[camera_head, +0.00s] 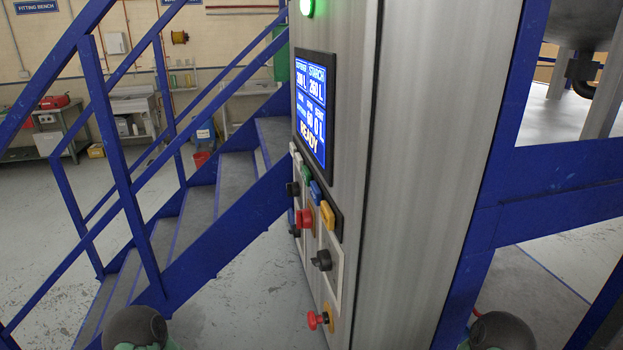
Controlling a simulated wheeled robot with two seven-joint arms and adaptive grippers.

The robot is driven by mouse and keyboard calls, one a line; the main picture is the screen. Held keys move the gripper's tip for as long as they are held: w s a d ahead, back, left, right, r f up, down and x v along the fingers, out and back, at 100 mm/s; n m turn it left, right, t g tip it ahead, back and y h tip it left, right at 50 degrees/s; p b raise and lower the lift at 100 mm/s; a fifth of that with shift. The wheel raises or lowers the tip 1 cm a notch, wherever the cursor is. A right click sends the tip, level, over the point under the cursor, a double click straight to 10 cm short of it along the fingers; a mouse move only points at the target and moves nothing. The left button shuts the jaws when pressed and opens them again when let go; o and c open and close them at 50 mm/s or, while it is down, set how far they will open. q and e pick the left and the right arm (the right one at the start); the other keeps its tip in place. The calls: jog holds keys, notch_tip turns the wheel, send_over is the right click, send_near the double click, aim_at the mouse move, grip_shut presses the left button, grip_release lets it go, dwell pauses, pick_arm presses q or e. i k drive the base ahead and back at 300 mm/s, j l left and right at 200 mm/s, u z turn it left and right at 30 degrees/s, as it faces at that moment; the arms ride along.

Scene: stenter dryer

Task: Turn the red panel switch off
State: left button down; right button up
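The grey metal control cabinet (430,130) stands in the middle, its control face turned to the left and seen at a steep slant. A red knob (305,219) sticks out of that face below the screen, beside black rotary knobs (321,260). A second red knob (317,320), with a yellow base, sits lower near the bottom of the panel. From this angle I cannot tell which way either red one is turned. Neither of my grippers is in view; only dark rounded parts of my arms show at the bottom edge.
A lit blue screen (311,108) reads READY, and a green lamp (307,7) glows above. Yellow (327,214) and blue (315,192) buttons sit near the red knob. Blue-railed stairs (190,225) stand close left of the panel. A blue frame (500,180) stands right.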

aim_at(304, 221)
jog(key=i+j+z, duration=0.1)
jog(key=j+z, duration=0.25)
jog(key=j, duration=0.45)
jog(key=j+z, duration=0.3)
jog(key=j, duration=0.5)
